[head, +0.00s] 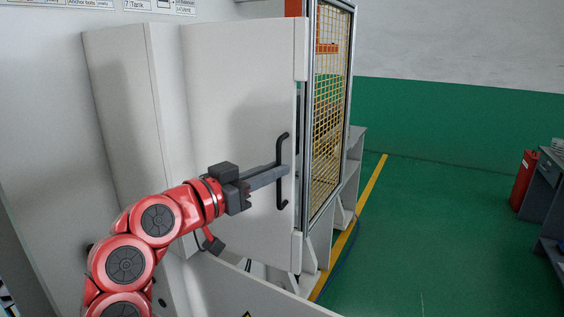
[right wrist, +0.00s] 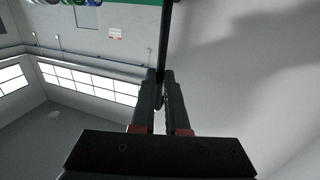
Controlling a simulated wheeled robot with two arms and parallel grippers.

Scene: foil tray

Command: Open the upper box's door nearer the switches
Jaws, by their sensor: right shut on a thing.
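The upper box's white door (head: 235,75) stands in the middle of the head view, with a black bar handle (head: 283,150) near its right edge. My right gripper (head: 284,172) reaches in from the left across the door face. Its fingers are shut on the handle, around its middle. In the right wrist view the dark handle bar (right wrist: 165,45) runs between the two fingertips (right wrist: 163,85), and the pale door surface (right wrist: 240,75) fills the right side. I cannot tell how far the door stands open. No switches are clearly visible. My left gripper is not in view.
A yellow mesh guard in a metal frame (head: 330,110) stands just right of the door. A lower white panel (head: 225,290) lies below my arm. Green floor (head: 420,230) is open at the right, with a red cylinder (head: 524,178) and grey bench (head: 546,165) beyond.

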